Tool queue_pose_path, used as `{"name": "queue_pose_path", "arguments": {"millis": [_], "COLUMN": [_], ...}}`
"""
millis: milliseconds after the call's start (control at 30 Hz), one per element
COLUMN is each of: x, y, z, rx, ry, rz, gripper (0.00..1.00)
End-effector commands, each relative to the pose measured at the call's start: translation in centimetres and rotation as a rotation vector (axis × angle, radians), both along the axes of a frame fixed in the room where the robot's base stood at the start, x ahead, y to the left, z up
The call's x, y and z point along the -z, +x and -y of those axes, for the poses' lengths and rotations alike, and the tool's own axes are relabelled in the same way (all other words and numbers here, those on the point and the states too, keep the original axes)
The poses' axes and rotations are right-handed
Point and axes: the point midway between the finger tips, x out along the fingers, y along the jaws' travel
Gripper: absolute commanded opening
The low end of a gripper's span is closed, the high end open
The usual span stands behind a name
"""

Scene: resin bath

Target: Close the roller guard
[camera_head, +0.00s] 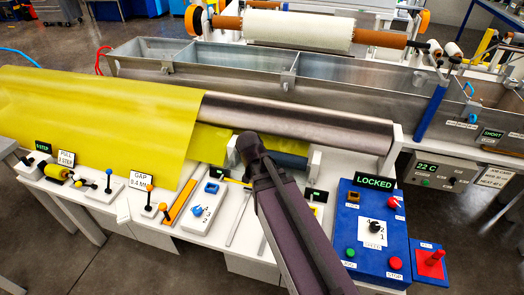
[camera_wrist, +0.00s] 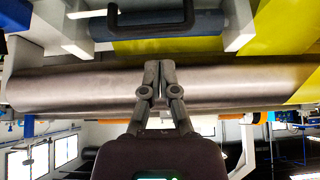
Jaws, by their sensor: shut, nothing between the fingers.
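I cannot pick out the roller guard with certainty. A black U-shaped handle (camera_wrist: 150,22) shows at the top of the wrist view, in front of a dark blue roller (camera_wrist: 185,22). The blue roller also shows in the head view (camera_head: 287,160), between white blocks and partly hidden by my arm. A long grey metal roller (camera_head: 300,118) lies behind it and crosses the wrist view (camera_wrist: 80,88). My gripper (camera_wrist: 152,78) is shut and empty, its fingertips together in front of the metal roller. In the head view my arm hides the fingertips.
Yellow sheet (camera_head: 100,110) covers the left of the white bench. Small levers line the front edge. A metal trough (camera_head: 340,90) runs behind.

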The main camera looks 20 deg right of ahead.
Motion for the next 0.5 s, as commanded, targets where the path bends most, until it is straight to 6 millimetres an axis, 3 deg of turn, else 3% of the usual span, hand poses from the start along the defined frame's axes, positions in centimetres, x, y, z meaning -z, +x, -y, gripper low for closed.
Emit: {"name": "queue_pose_path", "arguments": {"millis": [200,500], "x": [-0.7,-0.8], "y": [-2.3,-2.9], "z": [-1.3,-1.8], "rx": [-0.001,-0.001], "ry": [0.0,0.0], "rz": [-0.001,0.0], "gripper": [0.0,0.0]}}
